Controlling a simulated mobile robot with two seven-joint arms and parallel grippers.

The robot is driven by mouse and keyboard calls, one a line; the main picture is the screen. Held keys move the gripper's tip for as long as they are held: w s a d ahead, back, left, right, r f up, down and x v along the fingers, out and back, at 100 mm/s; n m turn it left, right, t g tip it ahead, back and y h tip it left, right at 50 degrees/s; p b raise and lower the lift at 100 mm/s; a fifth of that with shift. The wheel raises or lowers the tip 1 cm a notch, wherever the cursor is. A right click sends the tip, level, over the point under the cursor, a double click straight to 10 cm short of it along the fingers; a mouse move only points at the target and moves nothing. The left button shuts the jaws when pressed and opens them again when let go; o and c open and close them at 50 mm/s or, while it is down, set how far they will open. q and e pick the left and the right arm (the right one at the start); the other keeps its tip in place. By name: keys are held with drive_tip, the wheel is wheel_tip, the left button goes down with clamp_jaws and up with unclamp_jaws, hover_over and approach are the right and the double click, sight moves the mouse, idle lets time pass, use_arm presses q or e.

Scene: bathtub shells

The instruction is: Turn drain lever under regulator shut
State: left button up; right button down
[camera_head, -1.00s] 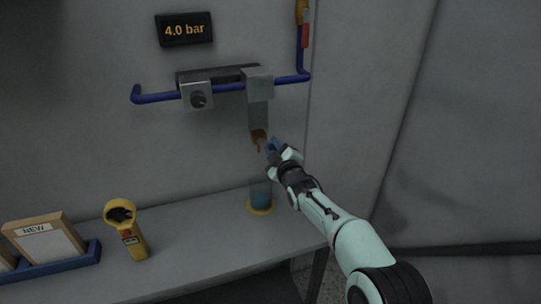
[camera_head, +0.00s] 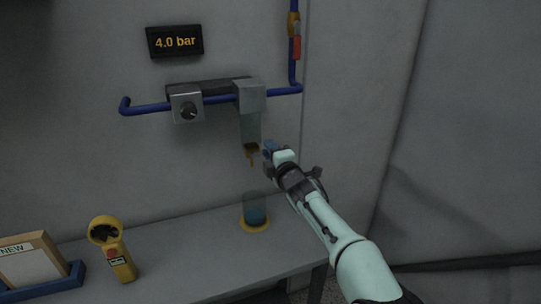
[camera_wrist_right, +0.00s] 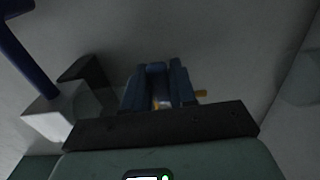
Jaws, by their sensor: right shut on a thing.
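The regulator unit hangs on the blue pipe on the wall, with a grey block (camera_head: 251,97) and a translucent bowl (camera_head: 250,127) below it. The brass drain lever (camera_head: 251,151) is at the bottom of the bowl. My right gripper (camera_head: 269,150) is beside it on the right, its blue fingers shut on the lever. In the right wrist view the blue fingers (camera_wrist_right: 160,88) are close together with a little yellow between them, and a brass end (camera_wrist_right: 202,93) sticks out to their right. The exact lever angle is hard to tell. My left gripper is out of view.
A yellow handheld device (camera_head: 118,258) and a blue tray (camera_head: 60,281) are at left. The display (camera_head: 175,41) reads 4.0 bar. A red-handled valve (camera_head: 296,47) is above right.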

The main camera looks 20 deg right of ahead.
idle(0.5)
drive_tip(key=c, duration=1)
unclamp_jaws()
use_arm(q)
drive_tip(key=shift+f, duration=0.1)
use_arm(e)
drive_tip(key=shift+s, duration=0.1)
drive_tip(key=shift+s+b, duration=0.2)
drive_tip(key=shift+b, duration=0.1)
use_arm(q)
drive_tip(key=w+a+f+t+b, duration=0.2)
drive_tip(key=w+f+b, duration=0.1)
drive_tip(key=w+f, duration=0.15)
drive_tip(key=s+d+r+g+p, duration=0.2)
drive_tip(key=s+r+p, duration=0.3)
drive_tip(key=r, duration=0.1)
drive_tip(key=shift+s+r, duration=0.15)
use_arm(e)
drive_tip(key=s, duration=1.2)
drive_tip(key=shift+s+d, duration=0.25)
drive_tip(key=shift+s, duration=0.15)
